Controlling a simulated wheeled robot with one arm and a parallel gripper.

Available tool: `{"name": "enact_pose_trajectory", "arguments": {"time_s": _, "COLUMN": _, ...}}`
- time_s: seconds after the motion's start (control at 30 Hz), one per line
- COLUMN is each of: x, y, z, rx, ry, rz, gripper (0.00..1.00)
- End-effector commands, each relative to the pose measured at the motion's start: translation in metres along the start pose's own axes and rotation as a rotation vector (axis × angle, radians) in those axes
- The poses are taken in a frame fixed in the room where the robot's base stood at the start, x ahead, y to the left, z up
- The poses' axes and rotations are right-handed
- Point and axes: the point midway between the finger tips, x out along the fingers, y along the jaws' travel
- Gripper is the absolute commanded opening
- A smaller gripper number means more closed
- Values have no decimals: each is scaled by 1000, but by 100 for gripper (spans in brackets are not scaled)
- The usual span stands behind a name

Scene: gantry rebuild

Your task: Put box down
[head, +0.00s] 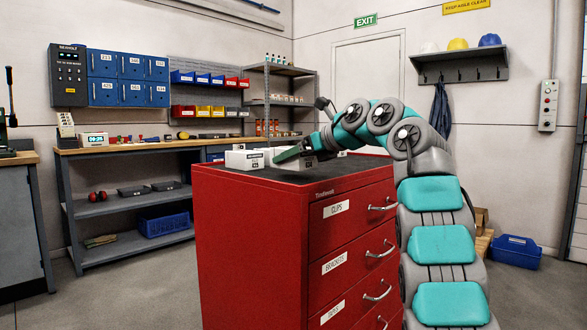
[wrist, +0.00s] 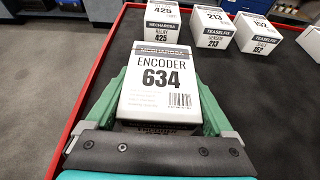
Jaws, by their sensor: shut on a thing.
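My gripper (wrist: 162,88) is shut on a white box (wrist: 158,105) labelled ENCODER 634, with one green finger on each side of it. The label faces up towards the wrist camera. The box is over the dark top (wrist: 262,100) of the red cabinet, near its red left rim in the wrist view. I cannot tell whether its underside touches the top. In the head view, a green finger of my gripper (head: 289,154) is low over the cabinet (head: 250,230), among white boxes.
Other white boxes stand ahead in the wrist view: RELAY 425 (wrist: 165,22), box 213 (wrist: 208,28), box 152 (wrist: 258,32), and one cut off at the right edge (wrist: 311,42). The dark top is bare right of the held box. A workbench (head: 150,146) stands behind.

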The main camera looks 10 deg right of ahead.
Motion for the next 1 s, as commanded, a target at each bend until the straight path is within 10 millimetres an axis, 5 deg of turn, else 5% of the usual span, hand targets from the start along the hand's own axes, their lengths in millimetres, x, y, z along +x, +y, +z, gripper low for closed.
{"name": "enact_pose_trajectory", "arguments": {"time_s": 0.1, "x": 7, "y": 0, "z": -18, "rx": 0, "ry": -1, "rz": 0, "gripper": 14}}
{"name": "enact_pose_trajectory", "arguments": {"time_s": 0.53, "x": 8, "y": 0, "z": -21, "rx": 0, "ry": -1, "rz": 0, "gripper": 14}}
{"name": "enact_pose_trajectory", "arguments": {"time_s": 0.57, "x": 8, "y": 0, "z": -20, "rx": 0, "ry": -1, "rz": 1, "gripper": 90}}
{"name": "enact_pose_trajectory", "arguments": {"time_s": 0.67, "x": 8, "y": 0, "z": -19, "rx": 0, "ry": -1, "rz": 1, "gripper": 100}}
{"name": "enact_pose_trajectory", "arguments": {"time_s": 1.0, "x": 5, "y": 0, "z": -16, "rx": 0, "ry": -1, "rz": -1, "gripper": 100}}
